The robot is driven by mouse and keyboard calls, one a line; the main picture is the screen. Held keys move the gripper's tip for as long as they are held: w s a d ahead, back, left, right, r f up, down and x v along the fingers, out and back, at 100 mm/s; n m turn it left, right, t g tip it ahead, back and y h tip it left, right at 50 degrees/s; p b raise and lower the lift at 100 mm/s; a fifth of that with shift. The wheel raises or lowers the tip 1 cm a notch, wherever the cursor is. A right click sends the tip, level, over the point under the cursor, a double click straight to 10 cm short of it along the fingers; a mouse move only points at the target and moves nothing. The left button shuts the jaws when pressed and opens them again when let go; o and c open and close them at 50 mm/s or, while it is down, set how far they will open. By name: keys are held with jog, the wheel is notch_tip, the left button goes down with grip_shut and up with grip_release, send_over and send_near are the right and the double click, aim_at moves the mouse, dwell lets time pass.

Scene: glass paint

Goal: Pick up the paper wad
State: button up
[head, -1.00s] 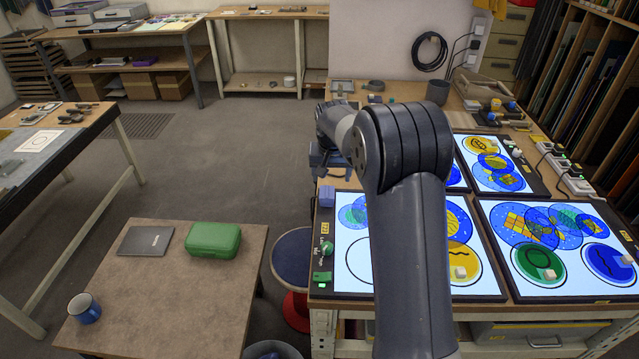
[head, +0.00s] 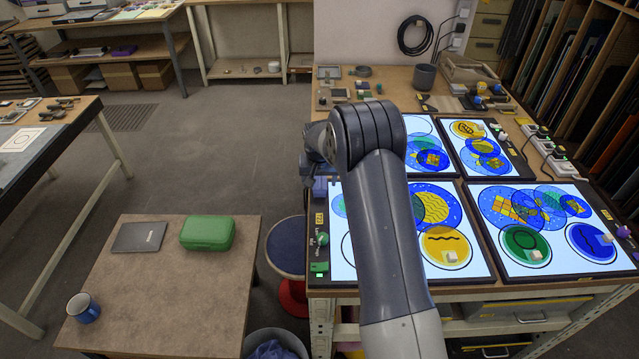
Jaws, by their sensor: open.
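Small pale lumps lie on the lit glass panels, one on the yellow disc (head: 451,256), one on the green disc (head: 536,255) and one by the blue disc at right (head: 608,239). They are too small for me to tell which, if any, is the paper wad. My gripper (head: 308,166) is at the workbench's left edge, mostly hidden behind my arm. It is open, with nothing seen in it, and apart from these lumps.
Lit panels with painted circles (head: 487,238) cover the workbench. A low table (head: 180,290) at left carries a green case (head: 207,233), a dark tablet (head: 139,237) and a blue mug (head: 83,307). A stool (head: 287,250) and a bin (head: 276,338) stand between.

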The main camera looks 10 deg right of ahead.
aim_at(320, 184)
jog(key=shift+x, duration=0.75)
jog(key=c, duration=1)
jog(key=shift+r, duration=0.1)
jog(key=shift+c, duration=0.2)
notch_tip(320, 184, up, 10)
jog(key=b, duration=0.2)
